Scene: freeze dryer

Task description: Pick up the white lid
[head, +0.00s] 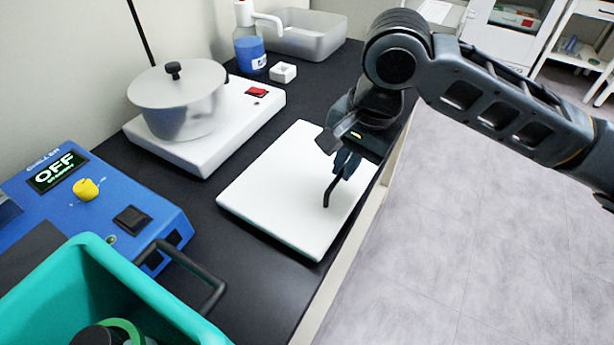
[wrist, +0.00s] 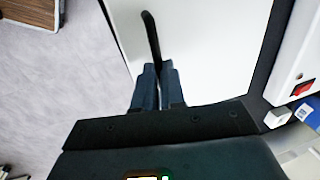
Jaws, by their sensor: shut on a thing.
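The white lid (head: 272,187) is a flat white rectangular slab with a thin black handle (head: 328,192) near its right side. It appears level over the black counter; I cannot tell whether it rests on it or is slightly raised. My gripper (head: 346,165) points down over the lid's right part, shut on the black handle. In the wrist view, the fingertips (wrist: 158,70) close at the handle (wrist: 150,35), and the lid (wrist: 205,35) fills the middle. The handle's gripped end is hidden between the fingers.
A lidded pot (head: 180,105) stands on a white hot plate (head: 225,125) behind left. A blue chiller (head: 130,205) and a teal bin (head: 150,290) are at the front left. A blue bottle (head: 250,52) and a grey basin (head: 310,38) stand at the back. Open floor lies right.

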